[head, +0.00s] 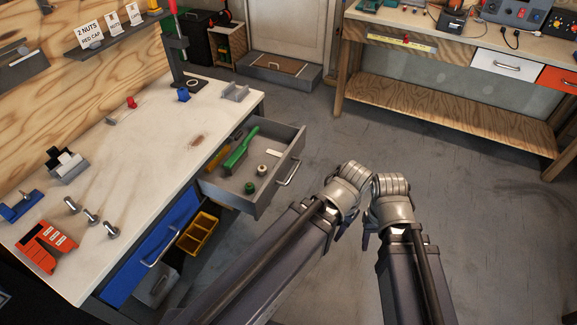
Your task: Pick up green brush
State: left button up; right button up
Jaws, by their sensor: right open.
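The green brush (236,156) lies in the open grey drawer (264,206) under the workbench's right end. My right gripper (401,240) is open and empty, low on the right, well apart from the drawer. My own wrist covers most of it. My left arm reaches up from the bottom middle, with its wrist right of the drawer's front. Its fingers are mostly hidden, so I cannot tell their opening. Neither gripper touches the brush.
The drawer also holds a yellow item (218,156), two small round items and a pale card. Its handle (289,172) faces right. The bench top (165,150) carries metal parts and an orange holder (46,246). The floor (340,130) between the benches is clear.

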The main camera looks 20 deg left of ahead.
aim_at(236, 160)
jog(key=u, duration=1)
jog(key=i+l, duration=0.2)
jog(key=l, duration=0.15)
jog(key=i+l, duration=0.15)
jog(key=l, duration=0.15)
jog(key=i+l, duration=0.2)
jog(key=l, duration=0.15)
jog(key=i+l, duration=0.15)
jog(key=l, duration=0.15)
jog(key=i+l, duration=0.2)
jog(key=l, duration=0.15)
jog(key=u, duration=1.4)
jog(key=i+j+u, duration=0.3)
jog(key=k+j, duration=0.05)
jog(key=j, duration=0.05)
